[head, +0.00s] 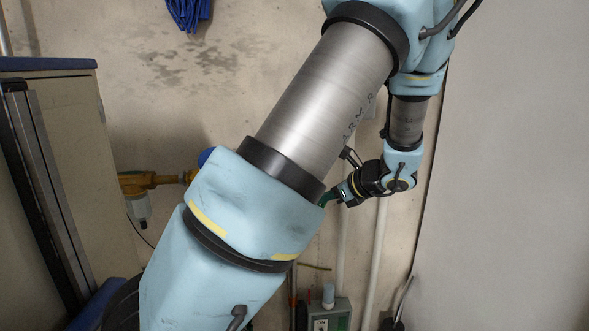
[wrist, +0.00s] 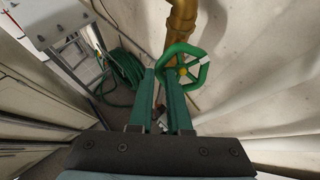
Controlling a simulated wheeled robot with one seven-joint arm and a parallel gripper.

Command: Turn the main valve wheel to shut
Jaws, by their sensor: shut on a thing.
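The valve wheel (wrist: 190,50) is green with spokes, a yellow hub and a white mark on its right rim. It sits on a brass pipe (wrist: 181,20) in the wrist view. My gripper (wrist: 160,76) has its two green fingers closed on the left part of the wheel's rim. The fingertips partly hide that stretch of rim. In the head view my gripper (head: 329,197) is at the right of centre, and my own arm hides the wheel and most of the pipe there.
A coiled green hose (wrist: 120,85) lies left of the wheel in the wrist view, beside a pale box (wrist: 50,18). In the head view a brass fitting (head: 140,180) is on the wall at left, near a cabinet (head: 75,110). A grey-green box (head: 330,315) is below.

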